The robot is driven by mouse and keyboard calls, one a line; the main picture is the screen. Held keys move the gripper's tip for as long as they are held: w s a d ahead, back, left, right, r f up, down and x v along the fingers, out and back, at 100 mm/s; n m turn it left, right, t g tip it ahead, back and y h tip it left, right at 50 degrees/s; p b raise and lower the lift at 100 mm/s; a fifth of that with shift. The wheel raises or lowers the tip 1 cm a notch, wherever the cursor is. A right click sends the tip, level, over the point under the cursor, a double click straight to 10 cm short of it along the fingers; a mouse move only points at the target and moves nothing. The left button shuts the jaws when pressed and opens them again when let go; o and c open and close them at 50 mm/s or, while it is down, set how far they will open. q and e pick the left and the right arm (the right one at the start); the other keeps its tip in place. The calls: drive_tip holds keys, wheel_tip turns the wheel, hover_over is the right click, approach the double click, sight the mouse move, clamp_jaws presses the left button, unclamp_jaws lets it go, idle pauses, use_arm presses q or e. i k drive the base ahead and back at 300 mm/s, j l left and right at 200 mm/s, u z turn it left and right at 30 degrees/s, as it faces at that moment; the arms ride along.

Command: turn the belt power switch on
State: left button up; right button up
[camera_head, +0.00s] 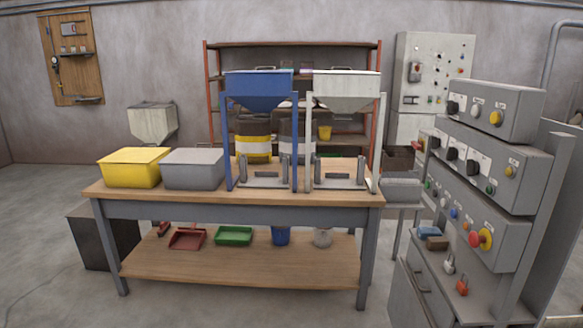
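A grey control console (520,185) stands at the right with stacked, tilted boxes of controls. Its top box has a black knob (453,107), a grey knob (475,111) and a yellow knob (495,118). The middle box has several black knobs (452,153) on white plates. The lower box has small coloured buttons and a red mushroom button (475,239) beside a yellow part. The labels are too small to read, so I cannot tell which control is the belt power switch or how it is set. Neither of my grippers is in view.
A wooden-topped workbench (215,195) fills the middle, with a blue hopper (258,90), a white hopper (346,92), a yellow bin (134,167) and a grey bin (194,168). A grey wall panel (430,85) with switches is behind. Floor is open at left.

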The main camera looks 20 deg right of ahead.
sight(418, 146)
drive_tip(key=i+z, duration=0.1)
drive_tip(key=i, duration=0.5)
drive_tip(key=i+j+z, duration=0.1)
drive_tip(key=i, duration=0.55)
drive_tip(key=i+j+z, duration=0.1)
drive_tip(key=i, duration=0.5)
drive_tip(key=j, duration=0.1)
